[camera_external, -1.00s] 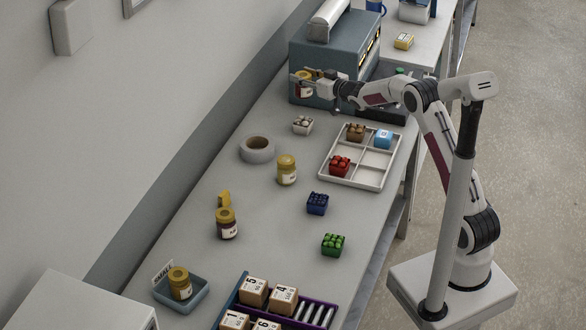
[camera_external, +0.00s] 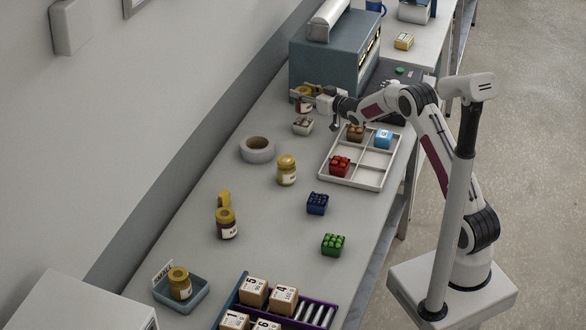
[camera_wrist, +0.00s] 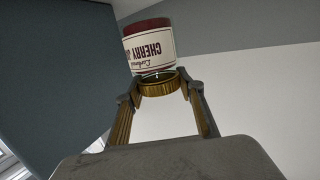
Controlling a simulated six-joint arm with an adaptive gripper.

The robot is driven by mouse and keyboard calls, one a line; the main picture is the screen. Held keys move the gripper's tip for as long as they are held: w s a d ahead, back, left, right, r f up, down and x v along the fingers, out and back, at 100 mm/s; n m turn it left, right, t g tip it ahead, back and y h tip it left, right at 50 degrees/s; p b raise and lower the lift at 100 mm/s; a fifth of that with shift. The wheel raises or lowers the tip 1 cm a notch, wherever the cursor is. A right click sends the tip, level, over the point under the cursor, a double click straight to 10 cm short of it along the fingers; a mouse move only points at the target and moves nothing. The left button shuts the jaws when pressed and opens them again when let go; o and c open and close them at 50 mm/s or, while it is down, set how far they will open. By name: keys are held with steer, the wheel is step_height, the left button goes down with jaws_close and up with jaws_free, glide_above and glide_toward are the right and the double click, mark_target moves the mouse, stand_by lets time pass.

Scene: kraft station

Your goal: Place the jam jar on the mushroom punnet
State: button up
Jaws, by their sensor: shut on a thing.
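My gripper (camera_external: 306,91) is shut on a jam jar (camera_external: 303,105) with a gold lid and dark red contents. In the wrist view the jar (camera_wrist: 150,45) shows a white "CHERRY" label, and the fingers (camera_wrist: 160,88) close around its gold lid. The pale punnet with whitish rounded tops (camera_external: 302,126), which looks like the mushroom punnet, stands on the bench. In the external view the jar shows just above and behind this punnet, with its lower end close to the punnet's top. I cannot tell whether they touch.
A blue-grey machine (camera_external: 333,55) stands behind the jar. A tape roll (camera_external: 257,149) and a white divided tray (camera_external: 349,181) with several punnets flank the pale punnet. Other jars (camera_external: 286,170) and a blue punnet (camera_external: 317,204) stand nearer the front.

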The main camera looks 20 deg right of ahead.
steer(key=shift+f, duration=1.8)
steer(key=shift+f, duration=0.1)
steer(key=o, duration=1.4)
steer(key=shift+f, duration=0.1)
steer(key=shift+s, duration=0.1)
steer(key=shift+s+d+r, duration=0.1)
steer(key=shift+s+r, duration=0.05)
steer(key=shift+r, duration=0.05)
steer(key=v, duration=1.1)
steer(key=shift+s, duration=0.25)
steer(key=shift+d, duration=0.1)
